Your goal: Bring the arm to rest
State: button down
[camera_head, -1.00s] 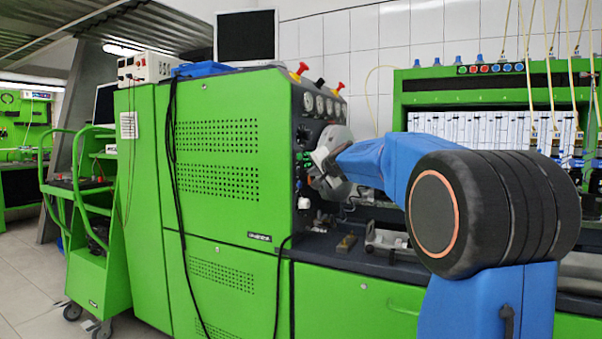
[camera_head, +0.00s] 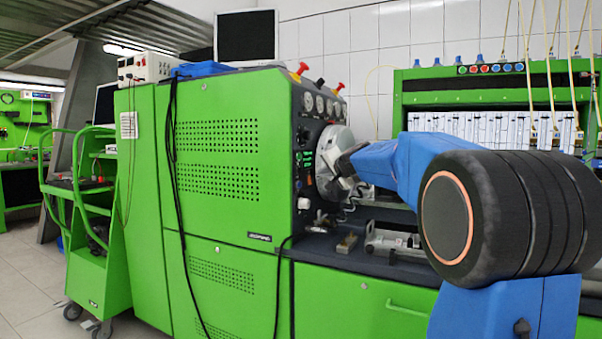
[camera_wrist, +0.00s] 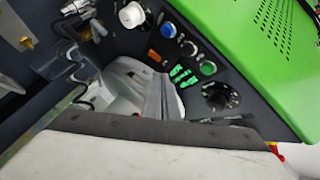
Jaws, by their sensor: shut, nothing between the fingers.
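My blue arm with its dark round joint reaches from the lower right towards the test bench in the head view. My gripper (camera_head: 346,166) is small there, at the arm's far end, in front of the bench's round metal disc (camera_head: 332,148). It covers part of the disc; I cannot tell whether they touch. In the wrist view my gripper (camera_wrist: 160,98) looks shut and empty, with the bench's control panel (camera_wrist: 186,62) behind it. A pale surface with a dark band fills the bottom of that view.
The green bench housing (camera_head: 220,150) stands left of my gripper. Fittings (camera_head: 390,242) lie on the dark bench bed below the arm. A rack of glass tubes (camera_head: 470,127) stands behind at right. Open floor (camera_head: 30,290) shows at far left.

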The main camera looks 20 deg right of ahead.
dwell(0.3)
jog(key=s+a+f+n+g+y, duration=0.2)
jog(key=s+a+f+n+g, duration=0.15)
jog(key=s+a+f, duration=0.65)
jog(key=s+a+f+n+g+y, duration=0.2)
jog(key=s+a+f+n, duration=0.25)
jog(key=s+a, duration=0.75)
jog(key=s+f+n+g+h, duration=0.1)
jog(key=s+f+n+g, duration=0.1)
jog(key=s+f, duration=0.8)
jog(key=s+f+n+g+h, duration=0.1)
jog(key=s+f+n+g, duration=0.1)
jog(key=s+f, duration=0.9)
jog(key=s+g, duration=0.1)
jog(key=s, duration=0.6)
jog(key=shift+a+n, duration=0.25)
jog(key=shift+n, duration=0.15)
